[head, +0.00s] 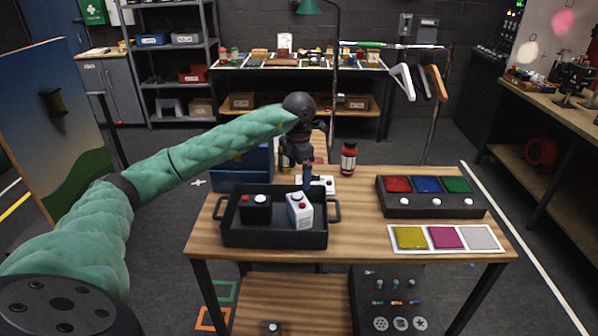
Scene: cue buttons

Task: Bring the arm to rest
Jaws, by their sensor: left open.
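My left arm (190,155) reaches in from the left, over the wooden table (370,225). Its wrist bends down, and my left gripper (307,182) points downward at the back edge of the dark tray (275,238). The gripper is open; its fingers are small and partly merged with the things behind. Another white button box (325,185) sits behind the tray, close to the gripper and partly hidden. My right gripper is not in view.
A dark panel (430,207) with red, blue and green plates and white buttons stands at the right. In front lies a card (444,238) with yellow, magenta and grey squares. A red bottle (348,160) stands at the back; a blue bin (240,170) is behind the tray.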

